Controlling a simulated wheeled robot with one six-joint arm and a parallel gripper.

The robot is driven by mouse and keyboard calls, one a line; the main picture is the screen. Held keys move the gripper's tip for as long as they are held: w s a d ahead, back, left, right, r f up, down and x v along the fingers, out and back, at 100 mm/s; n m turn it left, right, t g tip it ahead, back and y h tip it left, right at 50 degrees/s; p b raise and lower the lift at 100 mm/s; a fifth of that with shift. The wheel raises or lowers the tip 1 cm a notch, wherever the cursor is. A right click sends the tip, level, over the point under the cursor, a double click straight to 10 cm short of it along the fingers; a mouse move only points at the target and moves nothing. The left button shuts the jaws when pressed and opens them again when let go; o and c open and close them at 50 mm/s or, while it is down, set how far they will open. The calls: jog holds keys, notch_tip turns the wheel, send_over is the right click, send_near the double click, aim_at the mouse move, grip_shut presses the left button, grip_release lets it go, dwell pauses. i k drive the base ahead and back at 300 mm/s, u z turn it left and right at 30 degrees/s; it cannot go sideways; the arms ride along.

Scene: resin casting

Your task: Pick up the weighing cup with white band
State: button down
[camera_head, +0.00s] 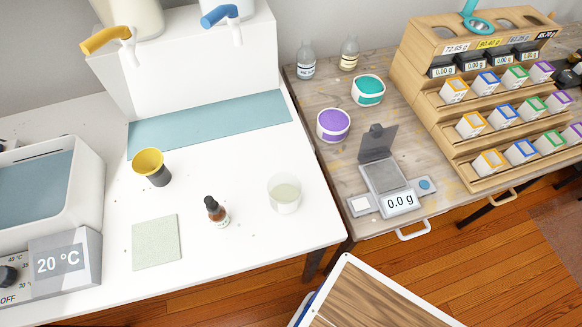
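A clear, see-through cup (284,193) stands upright on the right part of the white table (255,243). It has a pale layer low inside and a whitish rim; I cannot clearly make out a white band on it. My gripper is not in view.
A dropper bottle (217,211) and a pale square mat (155,241) lie left of the clear cup. A scale reading 0.0 g (390,186), purple (333,125) and teal (368,90) tubs and a wooden rack (423,78) occupy the wooden table. The white table's front right corner is clear.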

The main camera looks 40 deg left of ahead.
aim_at(284, 188)
jog(key=u, duration=0.15)
jog(key=k, duration=1)
jog(key=z, duration=0.1)
